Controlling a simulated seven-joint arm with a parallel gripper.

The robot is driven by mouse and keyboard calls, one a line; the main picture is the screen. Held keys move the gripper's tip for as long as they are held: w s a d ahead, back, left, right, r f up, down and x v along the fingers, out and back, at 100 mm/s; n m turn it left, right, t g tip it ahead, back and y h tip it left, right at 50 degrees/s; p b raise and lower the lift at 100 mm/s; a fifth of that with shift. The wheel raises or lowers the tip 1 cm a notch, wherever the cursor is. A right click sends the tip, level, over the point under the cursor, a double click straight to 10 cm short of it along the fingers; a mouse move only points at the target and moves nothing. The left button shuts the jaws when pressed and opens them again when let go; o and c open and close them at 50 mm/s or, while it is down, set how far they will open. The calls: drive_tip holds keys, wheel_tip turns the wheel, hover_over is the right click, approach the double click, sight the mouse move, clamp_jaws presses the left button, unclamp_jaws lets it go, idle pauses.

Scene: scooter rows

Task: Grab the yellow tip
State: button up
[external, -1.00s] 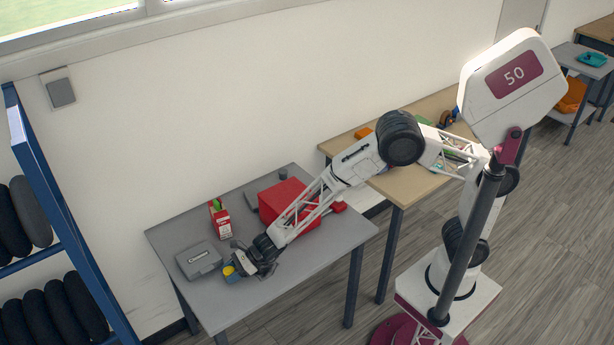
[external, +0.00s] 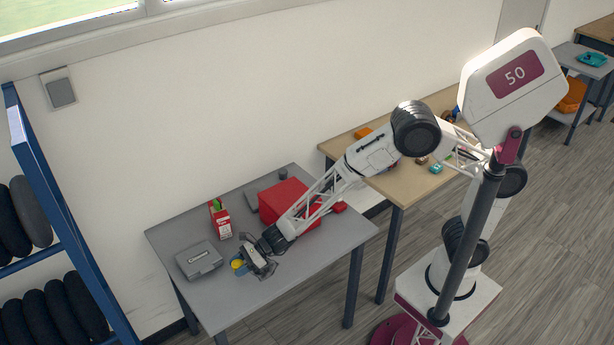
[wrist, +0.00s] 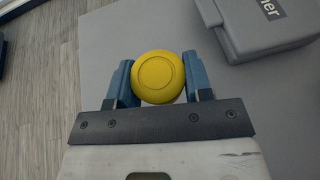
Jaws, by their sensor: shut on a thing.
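The yellow tip (wrist: 160,77) is a round yellow cap with a circular ridge on its face. In the wrist view it sits between the two blue fingers of my gripper (wrist: 159,85), which touch it on both sides. In the external view the yellow tip (external: 237,264) shows small at the end of my gripper (external: 243,262), above the left part of the grey table (external: 215,310). My gripper is shut on the yellow tip. I cannot tell whether the tip still touches the table.
A grey case (external: 199,261) with lettering lies just left of my gripper. A red and white box (external: 220,220) with green items stands behind it. A large red box (external: 283,203) is close to my forearm. The table's front part is clear.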

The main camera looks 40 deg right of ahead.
drive_tip(key=s+d, duration=0.2)
drive_tip(key=d, duration=0.1)
drive_tip(key=s+d, duration=0.2)
drive_tip(key=d, duration=0.1)
drive_tip(key=s+d+r, duration=0.1)
drive_tip(key=s+d, duration=0.2)
drive_tip(key=d, duration=0.1)
drive_tip(key=shift+s+d+r, duration=0.1)
idle(0.7)
